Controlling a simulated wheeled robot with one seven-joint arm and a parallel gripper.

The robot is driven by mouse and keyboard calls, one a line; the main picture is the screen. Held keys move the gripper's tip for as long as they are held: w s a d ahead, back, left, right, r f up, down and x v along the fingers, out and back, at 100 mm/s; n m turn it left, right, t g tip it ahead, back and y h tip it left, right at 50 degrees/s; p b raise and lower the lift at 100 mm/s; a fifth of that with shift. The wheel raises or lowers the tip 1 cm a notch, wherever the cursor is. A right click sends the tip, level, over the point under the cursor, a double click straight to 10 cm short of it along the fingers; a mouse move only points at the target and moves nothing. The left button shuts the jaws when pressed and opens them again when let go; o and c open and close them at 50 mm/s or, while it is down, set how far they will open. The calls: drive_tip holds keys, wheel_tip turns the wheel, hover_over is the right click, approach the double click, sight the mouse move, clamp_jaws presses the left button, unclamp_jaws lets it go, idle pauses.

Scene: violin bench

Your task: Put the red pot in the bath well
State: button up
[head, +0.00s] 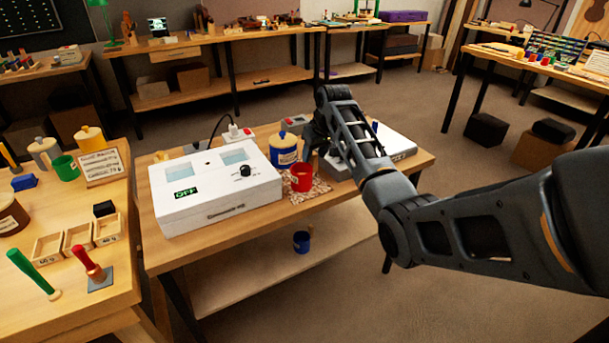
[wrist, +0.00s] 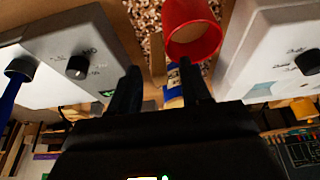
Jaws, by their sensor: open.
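The red pot (head: 301,179) stands upright on a speckled mat (head: 318,190), just right of a white box (head: 218,200). The box has two pale bluish wells (head: 234,156) in its top, a black knob and a display reading OFF. My gripper (head: 316,138) is behind and slightly right of the pot, partly hidden by my arm. In the wrist view, its fingers (wrist: 158,67) are apart with nothing held between them.
A blue and yellow lidded jar (head: 285,150) stands close behind the pot. A second white device (head: 395,146) lies right of the mat, partly behind my arm. A power socket (head: 238,134) sits behind the box. A dark blue pot (head: 301,242) stands on the lower shelf.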

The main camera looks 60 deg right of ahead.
drive_tip(key=shift+w+d+f, duration=0.15)
drive_tip(key=shift+w+f, duration=0.1)
drive_tip(key=shift+f, duration=0.35)
drive_tip(key=shift+c, duration=0.3)
clamp_jaws()
